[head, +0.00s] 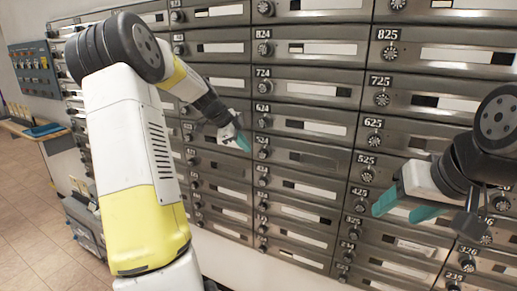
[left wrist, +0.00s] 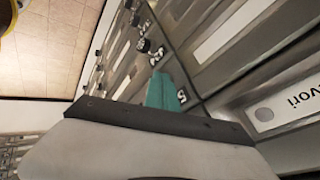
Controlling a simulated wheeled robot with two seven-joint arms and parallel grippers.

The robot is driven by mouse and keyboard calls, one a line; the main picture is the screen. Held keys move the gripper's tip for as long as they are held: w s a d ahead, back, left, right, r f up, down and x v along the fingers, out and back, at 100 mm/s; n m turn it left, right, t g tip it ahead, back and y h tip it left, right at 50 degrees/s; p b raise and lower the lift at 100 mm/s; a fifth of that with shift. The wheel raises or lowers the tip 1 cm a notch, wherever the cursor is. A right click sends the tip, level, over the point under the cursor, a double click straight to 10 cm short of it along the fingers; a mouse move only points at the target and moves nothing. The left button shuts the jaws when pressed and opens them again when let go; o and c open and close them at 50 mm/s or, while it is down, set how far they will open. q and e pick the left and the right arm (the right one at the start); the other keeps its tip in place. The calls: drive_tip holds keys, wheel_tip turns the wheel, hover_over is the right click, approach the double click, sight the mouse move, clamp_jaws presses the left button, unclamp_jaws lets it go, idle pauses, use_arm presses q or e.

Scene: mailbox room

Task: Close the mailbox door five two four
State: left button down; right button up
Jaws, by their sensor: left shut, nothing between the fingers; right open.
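Mailbox door 524 (head: 305,158) is in the middle column of the wall in the head view, below box 624. Its front looks darker than its neighbours and shows no white label. It looks about level with the wall, but I cannot tell whether it is fully closed. My left gripper (head: 243,141) is shut and empty, just left of this door near its number and dial; contact is unclear. In the left wrist view its teal fingers (left wrist: 166,92) lie close to the metal fronts, beside a partly hidden number. My right gripper (head: 405,207) is open and empty, in front of the right column.
Rows of metal mailboxes with protruding dials (head: 382,99) fill the wall. A blue panel (head: 35,69) and a counter with a blue tray (head: 45,130) stand at the far left. The tiled floor (head: 35,225) at the left is clear.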

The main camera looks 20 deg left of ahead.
use_arm(q)
drive_tip(key=w+a+v, duration=0.1)
drive_tip(key=v, duration=0.7)
drive_tip(key=s+d+r+n+y, duration=0.1)
drive_tip(key=s+d+r+n, duration=0.2)
drive_tip(key=s+d, duration=0.4)
drive_tip(key=s+d+f+n, duration=0.1)
drive_tip(key=s+d+n, duration=0.2)
drive_tip(key=s, duration=0.5)
drive_tip(key=s+d+f+n, duration=0.1)
drive_tip(key=s+d+n, duration=0.1)
drive_tip(key=s+n, duration=0.3)
drive_tip(key=s+d+f+n+y, duration=0.1)
drive_tip(key=s+d+n, duration=0.2)
drive_tip(key=s, duration=0.9)
drive_tip(key=shift+d+f+n, duration=0.25)
drive_tip(key=shift+d+n, duration=0.15)
drive_tip(key=shift+n, duration=0.4)
